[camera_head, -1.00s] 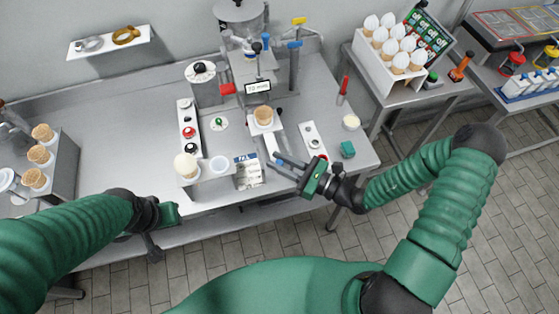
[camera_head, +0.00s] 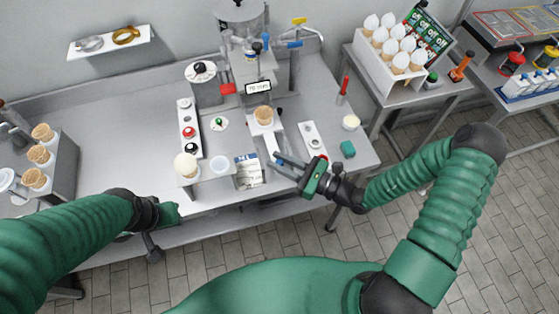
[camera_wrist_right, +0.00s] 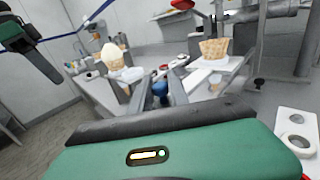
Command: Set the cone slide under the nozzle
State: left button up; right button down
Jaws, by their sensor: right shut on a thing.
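The cone slide (camera_head: 268,135) is a pale plate with a bar running toward the table's front edge. A waffle cone (camera_head: 263,114) stands upright on it, just in front of the machine; the cone also shows in the right wrist view (camera_wrist_right: 214,50). My right gripper (camera_head: 279,159) is at the slide's near end. It is shut on the slide's blue handle (camera_wrist_right: 160,88), seen between the fingers in the wrist view. The machine (camera_head: 250,68) stands behind the slide with a small display (camera_head: 258,87); I cannot make out the nozzle itself. My left gripper (camera_head: 158,228) is low at the front left, fingers unclear.
A stand with a white-topped cone (camera_head: 186,165) and a cup (camera_head: 219,164) is left of the slide, beside a printed card (camera_head: 248,172). Button panels (camera_head: 188,130) flank the machine.

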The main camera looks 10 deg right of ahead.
dwell(0.3)
jog(key=w, duration=0.4)
jog(key=shift+w, duration=0.1)
jog(key=c, duration=1.3)
grip_release()
jog(key=b+v, duration=0.2)
jog(key=v, duration=1.5)
jog(key=shift+a+f, duration=0.1)
